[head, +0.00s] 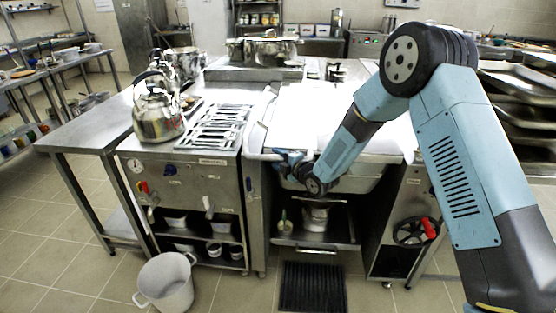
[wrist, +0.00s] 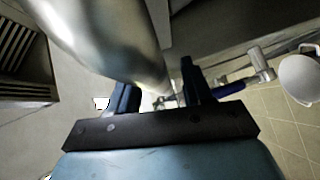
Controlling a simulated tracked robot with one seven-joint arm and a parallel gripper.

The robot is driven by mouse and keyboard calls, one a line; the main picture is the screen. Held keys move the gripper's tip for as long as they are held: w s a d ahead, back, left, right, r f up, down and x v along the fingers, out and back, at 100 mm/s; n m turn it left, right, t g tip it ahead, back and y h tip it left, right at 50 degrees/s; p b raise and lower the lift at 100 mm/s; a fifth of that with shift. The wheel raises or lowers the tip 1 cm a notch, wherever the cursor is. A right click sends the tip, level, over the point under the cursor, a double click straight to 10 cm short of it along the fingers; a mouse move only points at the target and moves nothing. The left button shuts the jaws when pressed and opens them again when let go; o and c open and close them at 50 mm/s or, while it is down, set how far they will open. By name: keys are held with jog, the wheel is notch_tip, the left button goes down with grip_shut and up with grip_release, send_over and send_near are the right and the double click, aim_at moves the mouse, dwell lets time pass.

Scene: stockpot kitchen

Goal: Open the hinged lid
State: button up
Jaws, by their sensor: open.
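The hinged lid (head: 320,118) looks like the broad, bright, flat cover on the central cooking unit in the head view. It lies roughly level over the pan (head: 345,180), so it appears closed. My gripper (head: 284,157) is at the front left of this unit, just below the lid's front edge. In the wrist view my gripper (wrist: 160,85) has its two dark blue fingers apart. A blue bar (wrist: 228,91) on a metal mount (wrist: 261,64) runs close by the right finger. I cannot tell whether it lies between the fingers or touches them. Curved metal fills the upper left.
A kettle (head: 158,112) stands on the stove left of the unit. A white pot (head: 166,283) stands on the floor in front; it seems to show in the wrist view too (wrist: 301,76). A dark floor grate (head: 313,287) lies before the unit. Stacked trays (head: 520,100) are at right.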

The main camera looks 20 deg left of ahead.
jog(key=shift+a, duration=0.1)
jog(key=shift+c, duration=0.4)
grip_shut()
